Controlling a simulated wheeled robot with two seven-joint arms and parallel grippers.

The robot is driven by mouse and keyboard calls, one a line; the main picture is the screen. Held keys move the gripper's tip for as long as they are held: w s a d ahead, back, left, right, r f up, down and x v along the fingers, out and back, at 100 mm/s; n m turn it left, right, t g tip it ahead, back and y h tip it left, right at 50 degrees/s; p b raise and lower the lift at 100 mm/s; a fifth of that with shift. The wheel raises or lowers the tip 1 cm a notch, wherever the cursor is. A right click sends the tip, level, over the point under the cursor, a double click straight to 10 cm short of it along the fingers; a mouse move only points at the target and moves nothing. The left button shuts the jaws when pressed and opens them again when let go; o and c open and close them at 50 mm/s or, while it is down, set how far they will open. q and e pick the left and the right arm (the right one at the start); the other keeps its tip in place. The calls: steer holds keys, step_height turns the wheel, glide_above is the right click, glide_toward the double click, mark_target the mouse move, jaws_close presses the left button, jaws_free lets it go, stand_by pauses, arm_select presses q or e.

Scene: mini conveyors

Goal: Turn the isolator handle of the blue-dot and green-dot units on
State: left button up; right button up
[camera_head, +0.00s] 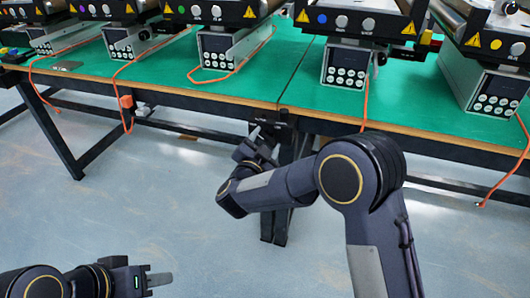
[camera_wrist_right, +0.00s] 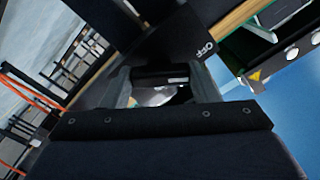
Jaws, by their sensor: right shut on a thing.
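My right gripper (camera_head: 262,140) is at a black isolator box (camera_head: 283,117) under the table's front edge. In the right wrist view the gripper (camera_wrist_right: 164,84) has its two fingers on either side of a black handle (camera_wrist_right: 163,72) and is shut on it. The black isolator face (camera_wrist_right: 182,42) beside it carries the printed word OFF. The handle's exact angle is hard to tell. A blue dot (camera_head: 321,18) marks one conveyor unit in the head view.
Several mini conveyors with control boxes stand along the green table (camera_head: 300,75). Orange cables (camera_head: 365,105) hang over its front edge. A small orange-and-white fitting (camera_head: 126,102) is on the front rail at the left. The floor (camera_head: 110,215) in front is clear.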

steer(key=m+b, duration=0.2)
steer(key=b, duration=0.1)
steer(key=m+b, duration=0.6)
steer(key=shift+d+f, duration=0.1)
steer(key=shift+f, duration=0.15)
steer(key=shift+r+m+b, duration=0.2)
steer(key=shift+m+b, duration=1)
steer(key=shift+m, duration=0.1)
steer(key=o, duration=1)
steer(key=shift+s, duration=0.1)
steer(key=shift+s+a+r, duration=0.1)
steer(key=shift+s+a, duration=0.15)
steer(key=shift+s, duration=0.1)
steer(key=p+v, duration=0.1)
steer(key=v, duration=0.5)
steer(key=shift+s+p, duration=0.4)
